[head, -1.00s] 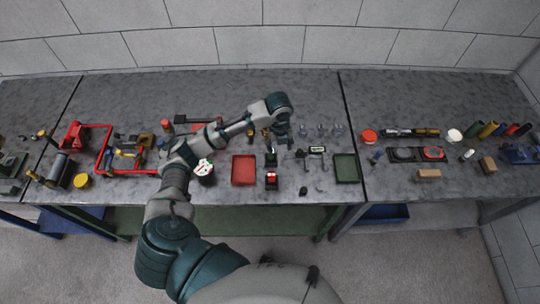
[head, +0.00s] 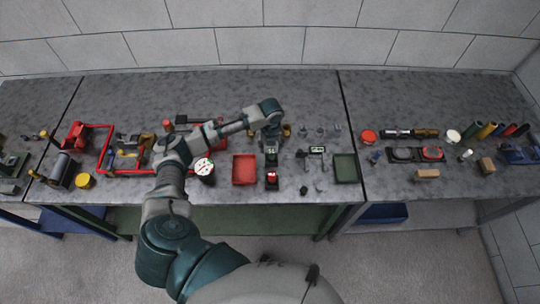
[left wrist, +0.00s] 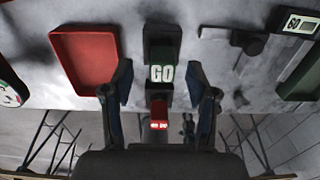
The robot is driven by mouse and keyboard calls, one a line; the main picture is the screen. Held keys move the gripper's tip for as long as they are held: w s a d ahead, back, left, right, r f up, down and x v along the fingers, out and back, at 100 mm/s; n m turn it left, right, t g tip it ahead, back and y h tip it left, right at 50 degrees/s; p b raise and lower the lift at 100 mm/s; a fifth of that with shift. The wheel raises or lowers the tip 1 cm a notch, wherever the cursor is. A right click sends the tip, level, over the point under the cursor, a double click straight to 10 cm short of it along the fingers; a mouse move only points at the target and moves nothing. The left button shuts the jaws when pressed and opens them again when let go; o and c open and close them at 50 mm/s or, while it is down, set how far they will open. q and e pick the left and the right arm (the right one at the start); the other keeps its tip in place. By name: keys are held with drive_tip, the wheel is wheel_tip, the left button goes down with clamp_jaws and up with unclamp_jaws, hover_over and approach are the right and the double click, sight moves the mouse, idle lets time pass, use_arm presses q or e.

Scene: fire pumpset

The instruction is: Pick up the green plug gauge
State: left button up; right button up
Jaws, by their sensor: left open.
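The green plug gauge (head: 271,158) shows in the head view on the middle table, right of the red tray. In the left wrist view the green gauge (left wrist: 163,66) has a pale "GO" marking and dark parts beside it. A red-marked piece (left wrist: 158,122) sits just below it there. My left gripper (head: 271,144) is over the gauge in the head view and partly hides its far end. In the left wrist view my left gripper's fingers (left wrist: 160,88) are spread on either side of the gauge, apart and empty. My right gripper is not seen.
A red tray (head: 244,181) lies left of the gauge and a dark green tray (head: 346,178) lies to the right. Small metal tools (head: 316,166) lie between gauge and green tray. A round gauge dial (head: 204,168) stands near my left arm.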

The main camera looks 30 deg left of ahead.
use_arm(q)
drive_tip(key=f, duration=0.2)
drive_tip(key=d+f, duration=0.1)
drive_tip(key=f, duration=0.1)
drive_tip(key=shift+f+p, duration=0.4)
drive_tip(key=shift+s+a, duration=0.1)
drive_tip(key=shift+a, duration=0.35)
clamp_jaws()
